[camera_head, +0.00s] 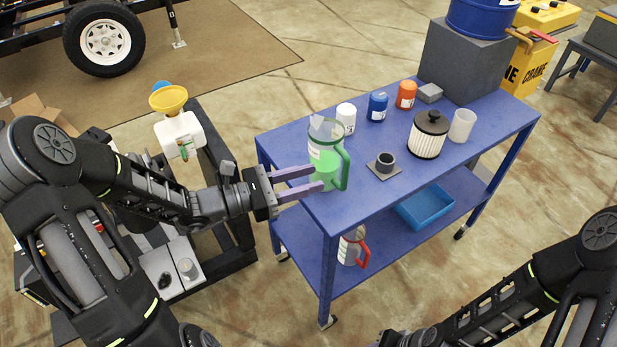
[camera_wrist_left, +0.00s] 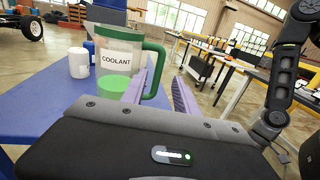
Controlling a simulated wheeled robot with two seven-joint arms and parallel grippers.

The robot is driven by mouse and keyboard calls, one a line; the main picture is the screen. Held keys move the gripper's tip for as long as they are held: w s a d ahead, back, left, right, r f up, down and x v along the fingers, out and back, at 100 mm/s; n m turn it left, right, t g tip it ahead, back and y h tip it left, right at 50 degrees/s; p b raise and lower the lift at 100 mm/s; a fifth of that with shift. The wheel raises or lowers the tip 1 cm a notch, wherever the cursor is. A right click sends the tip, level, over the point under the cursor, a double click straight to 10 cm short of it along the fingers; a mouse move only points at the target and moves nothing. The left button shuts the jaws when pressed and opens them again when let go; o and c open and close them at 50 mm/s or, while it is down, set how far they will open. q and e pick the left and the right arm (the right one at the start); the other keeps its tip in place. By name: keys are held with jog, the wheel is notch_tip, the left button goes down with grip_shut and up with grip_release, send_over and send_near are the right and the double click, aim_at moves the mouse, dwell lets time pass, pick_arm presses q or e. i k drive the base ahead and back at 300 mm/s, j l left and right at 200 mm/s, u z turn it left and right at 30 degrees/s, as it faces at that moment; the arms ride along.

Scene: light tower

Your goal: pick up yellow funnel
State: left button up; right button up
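The yellow funnel (camera_head: 168,100) sits upright, mouth up, on a white container (camera_head: 180,134) on a dark stand at the left. It is not seen in the left wrist view. My left gripper (camera_head: 317,179) is away from it to the right, over the near-left edge of the blue cart. Its two fingers are apart, with the tips close to the clear coolant jug with green liquid (camera_head: 325,160). The jug also shows in the left wrist view (camera_wrist_left: 118,62), its green handle just ahead of the fingers. I cannot tell whether they touch.
The blue cart (camera_head: 362,203) carries white, blue and orange containers (camera_head: 405,95), a filter (camera_head: 429,138) and a grey box (camera_head: 462,60). A red-handled jug (camera_head: 352,246) and blue tray (camera_head: 425,207) are on its lower shelf.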

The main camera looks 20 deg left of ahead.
aim_at(170, 99)
jog(key=u, duration=1.5)
